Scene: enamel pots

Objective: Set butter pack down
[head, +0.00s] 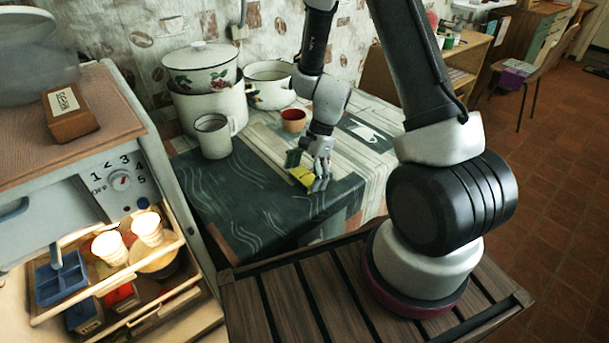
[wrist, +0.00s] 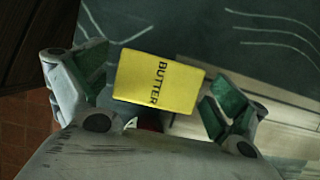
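The butter pack (head: 302,176) is a yellow box low over the dark green patterned cloth near the table's front edge. In the wrist view the butter pack (wrist: 158,82) lies between the two fingers, its "BUTTER" lettering facing the camera. My gripper (head: 308,170) points down around the pack. In the wrist view my gripper (wrist: 158,95) has its green-padded fingers spread on either side of the pack. A narrow gap shows at the left finger; the right finger is very close to the pack. The pack's underside is hidden, so its contact with the table is not clear.
On the table (head: 235,200), a white mug (head: 213,138), enamel pots (head: 205,105) and a red-brown bowl (head: 293,120) stand behind my gripper. A brown box (head: 70,112) lies on the cabinet at left, above an open drawer (head: 110,285). Cloth left of my gripper is clear.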

